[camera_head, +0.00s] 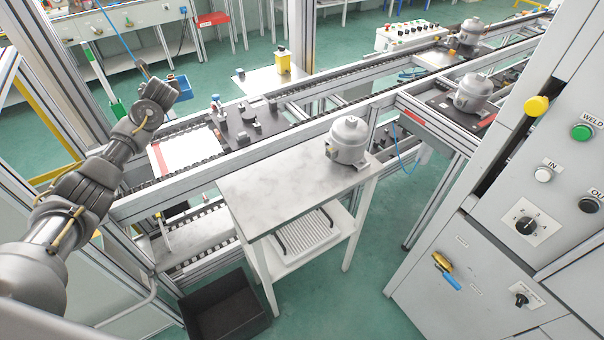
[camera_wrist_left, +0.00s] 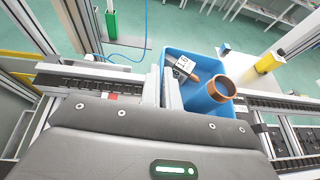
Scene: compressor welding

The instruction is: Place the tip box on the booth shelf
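The tip box is a blue open-topped box (camera_head: 181,86), just beyond the end of my left arm in the head view. In the left wrist view the blue box (camera_wrist_left: 222,107) fills the upper middle, holding a copper-coloured ring-ended part and a labelled item. My left gripper (camera_head: 158,88) is at its near left side. In the wrist view the fingers (camera_wrist_left: 166,84) are close together at the box's left wall and look shut on it. The box's underside is hidden. My right gripper is not in view. I cannot tell which surface is the booth shelf.
A pale plate (camera_head: 262,82) with a yellow container (camera_head: 283,62) lies beyond the conveyor rails (camera_head: 262,150). A metal table (camera_head: 272,195) carries a grey compressor (camera_head: 348,140). A black bin (camera_head: 222,308) stands on the floor. A control cabinet (camera_head: 480,270) is at right.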

